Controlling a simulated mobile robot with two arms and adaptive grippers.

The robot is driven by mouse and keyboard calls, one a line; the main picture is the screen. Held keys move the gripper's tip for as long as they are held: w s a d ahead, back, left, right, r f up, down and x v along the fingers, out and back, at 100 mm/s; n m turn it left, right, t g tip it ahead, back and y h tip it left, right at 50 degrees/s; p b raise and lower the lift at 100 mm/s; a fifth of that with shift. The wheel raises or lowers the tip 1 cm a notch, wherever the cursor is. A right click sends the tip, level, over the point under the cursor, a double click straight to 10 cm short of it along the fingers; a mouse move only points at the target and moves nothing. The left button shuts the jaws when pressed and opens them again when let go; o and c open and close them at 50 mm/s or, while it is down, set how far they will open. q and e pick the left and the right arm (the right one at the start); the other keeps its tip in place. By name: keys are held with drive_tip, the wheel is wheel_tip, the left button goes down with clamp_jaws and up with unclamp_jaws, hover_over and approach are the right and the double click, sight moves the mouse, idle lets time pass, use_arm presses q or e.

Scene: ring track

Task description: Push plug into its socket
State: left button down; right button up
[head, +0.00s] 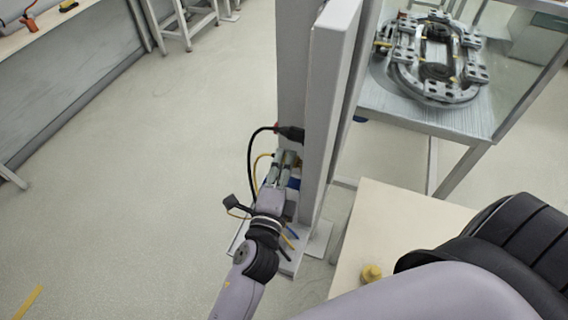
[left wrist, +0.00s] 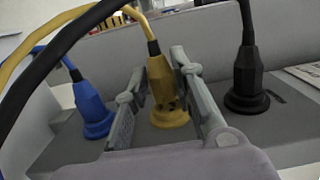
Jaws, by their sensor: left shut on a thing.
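My left gripper (head: 286,160) is at the grey upright post (head: 339,90) in the head view. In the left wrist view its two fingers stand either side of a yellow plug (left wrist: 161,84) and are shut on it. The plug's wide round base is close to the grey panel (left wrist: 197,142); I cannot tell how deep it sits. Its socket is hidden. A yellow cable leaves the plug's top; it also shows as a loop beside my gripper in the head view. My right gripper is not in view.
A blue plug (left wrist: 90,104) stands left of the yellow one and a black plug (left wrist: 246,80) right, both on the panel with cables. A dark plug with red (head: 291,133) is just above my gripper. A table (head: 430,118) with a ring track (head: 398,81) stands behind.

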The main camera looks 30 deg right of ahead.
use_arm(q)
drive_tip(key=shift+s+d, duration=0.4)
idle(0.3)
drive_tip(key=c, duration=1.3)
unclamp_jaws()
drive_tip(key=v, duration=1.2)
drive_tip(key=shift+w+a, duration=0.1)
